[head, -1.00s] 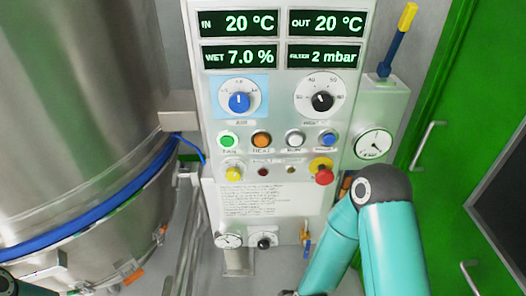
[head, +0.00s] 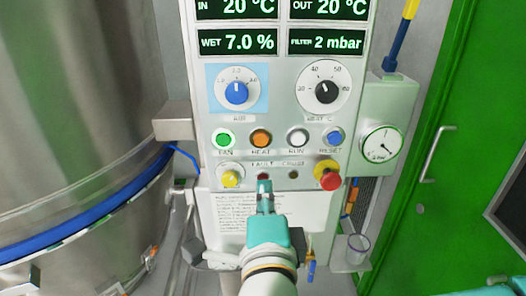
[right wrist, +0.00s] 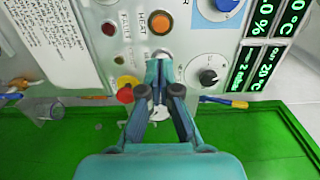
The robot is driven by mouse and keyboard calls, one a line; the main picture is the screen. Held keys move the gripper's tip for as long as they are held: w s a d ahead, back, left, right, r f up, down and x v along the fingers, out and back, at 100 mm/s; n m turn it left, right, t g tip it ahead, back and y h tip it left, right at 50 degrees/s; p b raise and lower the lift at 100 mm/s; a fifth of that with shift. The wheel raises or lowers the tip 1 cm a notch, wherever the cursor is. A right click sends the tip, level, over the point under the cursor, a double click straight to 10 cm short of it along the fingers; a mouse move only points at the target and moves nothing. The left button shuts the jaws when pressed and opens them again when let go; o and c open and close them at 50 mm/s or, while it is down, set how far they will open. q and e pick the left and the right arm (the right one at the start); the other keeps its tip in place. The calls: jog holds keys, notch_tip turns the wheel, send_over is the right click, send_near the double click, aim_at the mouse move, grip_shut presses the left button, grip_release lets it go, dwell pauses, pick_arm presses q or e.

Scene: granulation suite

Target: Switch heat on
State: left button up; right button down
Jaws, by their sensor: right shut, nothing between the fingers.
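The orange HEAT button (head: 261,138) sits in the button row of the control panel (head: 205,120), between the green FAN button (head: 223,139) and the white RUN button (head: 297,138). My right gripper (head: 264,186) is shut and empty, in front of the panel below the HEAT button. A gap shows between its tips and the button in the head view. In the right wrist view the orange HEAT button (right wrist: 160,22) lies beyond the fingertips (right wrist: 160,66). The tips partly cover the row of small lamps. My left gripper is not in view.
A red knob on a yellow base (head: 327,175) and a yellow knob (head: 230,179) flank the gripper. Blue AIR (head: 236,92) and black HEAT dials (head: 326,92) are above. A steel vessel (head: 75,110) stands left, a green door (head: 455,90) right.

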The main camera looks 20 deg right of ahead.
aim_at(261, 141)
jog(key=p+x, duration=0.3)
jog(key=x, duration=1.1)
jog(key=shift+a+f+p, duration=0.1)
jog(key=shift+p, duration=0.3)
